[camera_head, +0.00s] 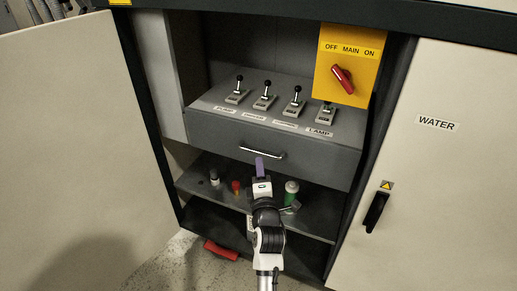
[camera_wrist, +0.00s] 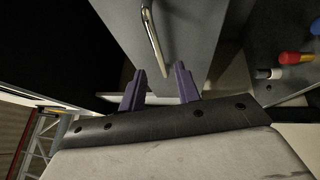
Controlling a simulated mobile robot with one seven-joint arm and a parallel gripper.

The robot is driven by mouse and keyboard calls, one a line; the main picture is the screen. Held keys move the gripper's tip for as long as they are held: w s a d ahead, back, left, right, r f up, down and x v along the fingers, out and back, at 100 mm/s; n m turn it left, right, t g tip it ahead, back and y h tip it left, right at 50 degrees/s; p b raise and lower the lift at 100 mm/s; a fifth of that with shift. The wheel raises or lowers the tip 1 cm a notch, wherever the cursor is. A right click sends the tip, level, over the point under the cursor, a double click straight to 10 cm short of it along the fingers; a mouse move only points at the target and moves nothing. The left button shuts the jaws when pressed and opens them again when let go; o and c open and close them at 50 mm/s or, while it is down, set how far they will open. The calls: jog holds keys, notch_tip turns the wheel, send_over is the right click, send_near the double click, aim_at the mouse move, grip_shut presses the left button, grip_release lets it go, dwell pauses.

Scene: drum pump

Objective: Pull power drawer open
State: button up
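The power drawer (camera_head: 220,133) is a grey box front in the open cabinet, with labelled toggle switches on its top. Its metal bar handle (camera_head: 262,153) shows at the middle of the front. My gripper (camera_head: 260,163) is just below the handle, and its purple fingers point up toward it. In the wrist view my gripper (camera_wrist: 159,84) is open, with an empty gap between the two fingers. The handle (camera_wrist: 152,38) lies ahead of the fingertips there, not between them. The drawer front looks flush with the cabinet.
A shelf (camera_head: 325,222) below holds small bottles, including a red-capped one (camera_head: 236,187) and a green-white one (camera_head: 291,187). A red object (camera_head: 221,250) lies at the cabinet's foot. A yellow main switch box (camera_head: 346,62) is above right. A WATER door (camera_head: 450,180) is at right.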

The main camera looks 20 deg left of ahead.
jog(key=p+x, duration=0.2)
jog(key=x, duration=0.3)
jog(key=shift+w+a+r, duration=0.1)
jog(key=shift+w+a, duration=0.05)
jog(key=shift+w, duration=0.15)
grip_shut()
